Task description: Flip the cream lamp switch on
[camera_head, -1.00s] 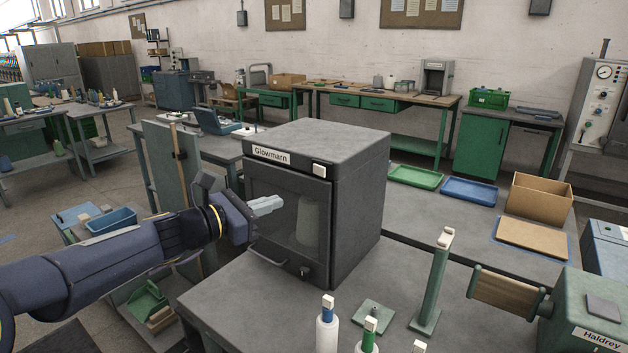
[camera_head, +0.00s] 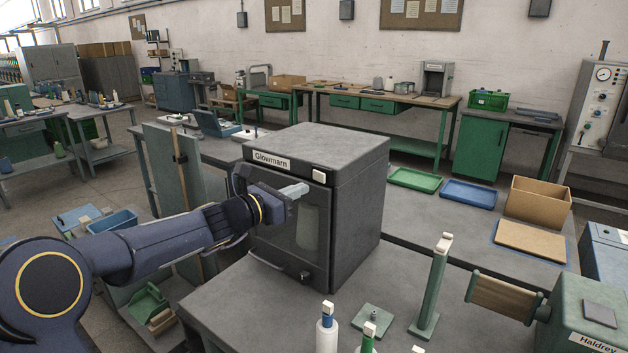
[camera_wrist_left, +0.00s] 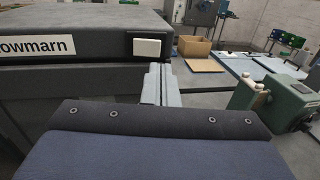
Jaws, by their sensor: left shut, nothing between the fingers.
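The cream lamp switch (camera_head: 319,176) sits at the upper right of the front of the dark grey Glowmarn cabinet (camera_head: 345,225). It also shows in the left wrist view as a cream rocker (camera_wrist_left: 147,47) in a black surround. My left gripper (camera_head: 303,189) is shut and empty, in front of the cabinet's window, a little left of and below the switch. In the left wrist view its grey fingers (camera_wrist_left: 160,84) are together, just below and right of the switch. I cannot tell if they touch the cabinet. My right gripper is not in view.
The cabinet stands on a grey table (camera_head: 235,300) and has a door handle (camera_head: 268,262) and a small knob (camera_head: 305,275). White-tipped bobbins (camera_head: 327,330) and a green post (camera_head: 432,290) stand at the table's front right. A green winder (camera_head: 580,310) is at the far right.

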